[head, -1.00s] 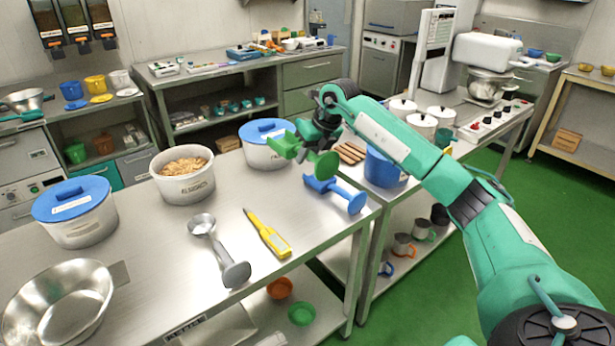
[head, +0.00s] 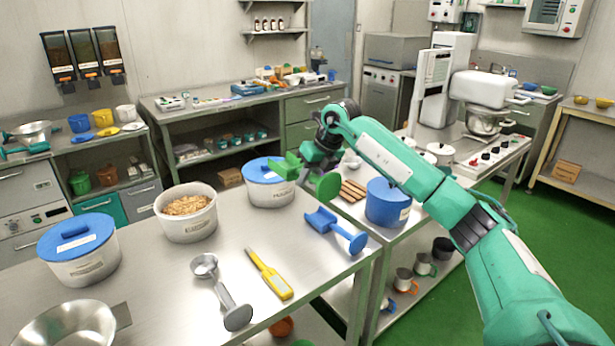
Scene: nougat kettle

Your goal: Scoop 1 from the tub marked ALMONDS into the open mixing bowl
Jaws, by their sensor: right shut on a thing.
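My right gripper (head: 316,160) is shut on a green scoop (head: 326,187) with a disc-shaped end. An open metal bowl (head: 65,330) is at the lower left, cut by the frame edge. My left gripper is not in view.
Another blue-lidded tub (head: 80,262) stands at the left. A metal scoop (head: 222,290), a yellow tool (head: 268,272) and a blue scoop (head: 335,230) lie on the steel table (head: 155,285). A blue canister (head: 388,205) stands at the right. Bare tabletop lies between the tools and bowl.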

